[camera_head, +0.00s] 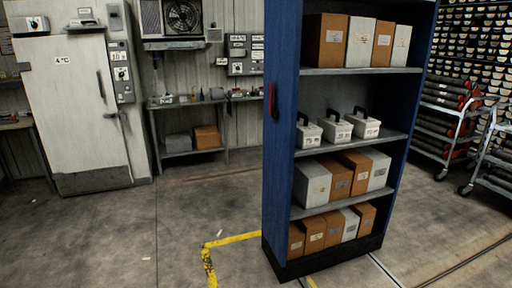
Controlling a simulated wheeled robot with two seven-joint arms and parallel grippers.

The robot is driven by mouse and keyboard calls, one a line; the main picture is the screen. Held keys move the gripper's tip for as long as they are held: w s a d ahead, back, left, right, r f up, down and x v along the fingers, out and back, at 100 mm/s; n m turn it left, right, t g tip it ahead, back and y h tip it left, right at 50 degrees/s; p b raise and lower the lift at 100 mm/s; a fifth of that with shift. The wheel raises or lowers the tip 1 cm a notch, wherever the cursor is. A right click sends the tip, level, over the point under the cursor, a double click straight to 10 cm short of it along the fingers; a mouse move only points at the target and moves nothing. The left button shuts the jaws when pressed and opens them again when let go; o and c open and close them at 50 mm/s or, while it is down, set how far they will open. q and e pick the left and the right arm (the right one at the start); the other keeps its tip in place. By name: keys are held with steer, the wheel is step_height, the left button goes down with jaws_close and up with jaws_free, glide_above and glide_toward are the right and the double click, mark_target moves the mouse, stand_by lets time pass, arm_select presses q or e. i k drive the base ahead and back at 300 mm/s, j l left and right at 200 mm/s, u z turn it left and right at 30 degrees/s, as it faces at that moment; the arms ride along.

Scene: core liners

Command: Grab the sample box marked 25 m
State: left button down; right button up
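A tall blue shelf unit (277,150) stands right of centre and bears several boxes on its shelves. Its top shelf holds brown boxes (327,42) and white boxes (360,44). The second shelf holds three small white cases (335,128) with black handles. The third shelf holds white boxes (312,184) and brown boxes (338,179). The bottom shelf holds brown boxes (314,234) and a white box (349,224). Labels show on the boxes but are too small to read, so I cannot tell which is marked 25 m. Neither of my grippers is in view.
A white cold-room door (75,100) marked 4 °C stands at the left. A metal bench (190,145) stands at the back wall. Carts with dark cores (447,115) stand at the right. Open floor (120,235) with yellow tape lies left of the shelf.

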mark_target(337, 130)
steer(key=i+z, duration=0.25)
steer(key=i, duration=1)
steer(key=i+l+u, duration=0.1)
steer(key=i+l, duration=0.15)
steer(key=i+l+u, duration=0.1)
steer(key=l, duration=0.3)
steer(key=i+l+u, duration=0.15)
steer(key=i+l, duration=0.15)
steer(key=i+l+u, duration=0.1)
steer(key=l, duration=0.35)
steer(key=i, duration=0.1)
